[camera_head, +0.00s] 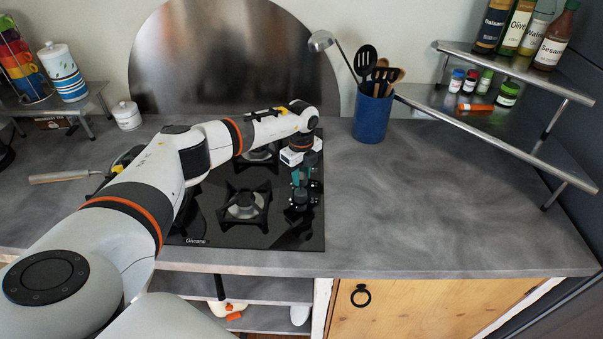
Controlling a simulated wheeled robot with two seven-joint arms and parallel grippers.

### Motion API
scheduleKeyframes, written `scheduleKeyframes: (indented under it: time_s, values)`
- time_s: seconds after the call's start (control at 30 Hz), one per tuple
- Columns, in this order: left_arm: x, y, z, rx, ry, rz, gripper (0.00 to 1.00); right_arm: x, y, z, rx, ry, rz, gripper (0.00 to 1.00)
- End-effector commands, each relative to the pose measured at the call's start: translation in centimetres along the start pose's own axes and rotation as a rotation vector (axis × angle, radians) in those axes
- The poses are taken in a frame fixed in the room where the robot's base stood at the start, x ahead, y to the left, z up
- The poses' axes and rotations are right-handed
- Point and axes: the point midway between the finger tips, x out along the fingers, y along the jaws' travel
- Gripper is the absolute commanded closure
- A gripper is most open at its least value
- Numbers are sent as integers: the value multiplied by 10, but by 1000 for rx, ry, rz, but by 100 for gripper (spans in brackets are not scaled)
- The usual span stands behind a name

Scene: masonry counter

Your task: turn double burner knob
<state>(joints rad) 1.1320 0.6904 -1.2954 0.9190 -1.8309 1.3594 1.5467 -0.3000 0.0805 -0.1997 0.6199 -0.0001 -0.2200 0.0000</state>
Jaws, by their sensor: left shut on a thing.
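The black glass cooktop (275,238) is set in the grey counter, with its dark knobs in a column along its right side. My left gripper (300,195) points down over this column, with teal fingers shut on a burner knob. The gripper and its wrist hide most of that knob, and I cannot tell how far it is turned. A front burner (244,205) with a black grate lies left of the gripper. A rear burner (258,153) is partly behind my left arm. I see no flame. My right gripper is not in view.
A blue utensil holder (371,118) stands behind and right of the cooktop. A metal corner shelf (520,135) with bottles and jars is at the right. The counter (430,200) right of the cooktop is clear. A white canister (127,115) stands at the back left.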

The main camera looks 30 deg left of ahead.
Motion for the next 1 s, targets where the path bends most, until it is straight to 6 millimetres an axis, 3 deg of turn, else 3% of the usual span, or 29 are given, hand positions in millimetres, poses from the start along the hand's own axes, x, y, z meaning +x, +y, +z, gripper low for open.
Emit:
scheduleKeyframes:
  time_s: [0.07,0.1,0.23,0.5,0.63,1.0]
  values:
    - [-1,1,-1,0,2,3,91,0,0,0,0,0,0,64]
    - [-1,1,-1,0,2,3,65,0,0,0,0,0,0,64]
    - [-1,1,-1,0,1,3,46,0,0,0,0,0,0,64]
    - [-1,0,0,1,1,1,46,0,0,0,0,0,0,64]
    - [-10,1,0,2,0,4,46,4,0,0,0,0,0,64]
    - [-83,1,-1,1,1,6,46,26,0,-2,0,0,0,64]
